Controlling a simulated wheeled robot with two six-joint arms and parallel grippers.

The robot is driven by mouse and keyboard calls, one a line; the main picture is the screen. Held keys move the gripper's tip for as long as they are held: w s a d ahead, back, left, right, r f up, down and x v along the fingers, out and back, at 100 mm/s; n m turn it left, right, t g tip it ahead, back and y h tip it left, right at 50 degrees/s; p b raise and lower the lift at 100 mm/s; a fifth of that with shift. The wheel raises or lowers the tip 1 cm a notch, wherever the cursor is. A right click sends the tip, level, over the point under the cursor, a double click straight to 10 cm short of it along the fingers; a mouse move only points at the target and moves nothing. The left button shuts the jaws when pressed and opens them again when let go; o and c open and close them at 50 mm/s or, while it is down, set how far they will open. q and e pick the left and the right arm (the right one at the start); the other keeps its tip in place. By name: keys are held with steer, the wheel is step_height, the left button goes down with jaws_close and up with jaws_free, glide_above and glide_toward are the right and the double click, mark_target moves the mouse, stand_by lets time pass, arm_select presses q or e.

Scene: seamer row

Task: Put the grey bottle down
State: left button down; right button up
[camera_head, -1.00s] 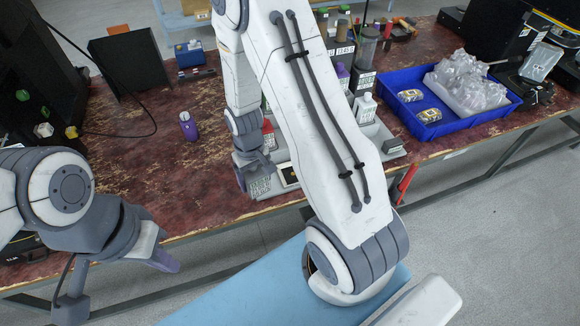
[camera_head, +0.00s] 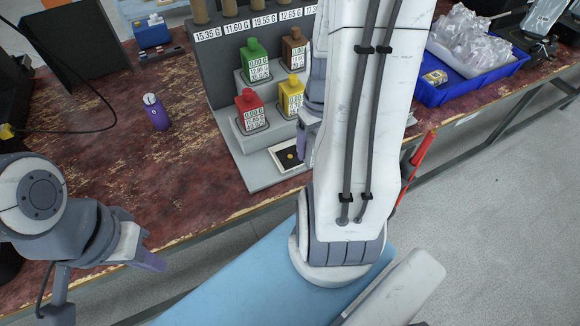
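I cannot see a grey bottle in the current head view. My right arm crosses the picture from the top. Its gripper (camera_head: 306,135) is mostly hidden behind my own arm link, at the right side of a grey stepped stand (camera_head: 262,174). What it holds, if anything, is hidden. My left gripper (camera_head: 148,260) is at the lower left, off the table's front edge and apart from any bottle. Its finger opening does not show. On the stand are a green bottle (camera_head: 255,60), a brown bottle (camera_head: 294,48), a red bottle (camera_head: 250,108) and a yellow bottle (camera_head: 291,95), all upright and labelled.
A small framed pad (camera_head: 288,156) is at the stand's front. A purple container (camera_head: 156,113) stands on the red-brown table (camera_head: 100,185), with free room around it. A blue tray (camera_head: 460,92) with clear plastic is at the right. A black box (camera_head: 68,42) stands back left.

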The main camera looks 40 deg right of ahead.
steer(key=shift+s+d+f, duration=0.15)
steer(key=shift+s+f, duration=0.15)
steer(key=shift+s, duration=0.1)
steer(key=w+f, duration=0.2)
steer(key=w, duration=0.1)
steer(key=w+f, duration=0.2)
steer(key=w, duration=0.2)
steer(key=w+f, duration=0.2)
steer(key=w, duration=0.2)
steer(key=shift+d+f, duration=0.3)
steer(key=shift+d, duration=0.05)
steer(key=shift+w+f, duration=0.1)
steer(key=shift+f, duration=1.95)
arm_select(q)
steer(key=shift+f, duration=0.5)
arm_select(e)
steer(key=shift+f+b, duration=0.2)
steer(key=shift+b, duration=0.1)
steer(key=o, duration=1.4)
arm_select(q)
steer(key=shift+f, duration=0.1)
arm_select(e)
steer(key=shift+r, duration=0.1)
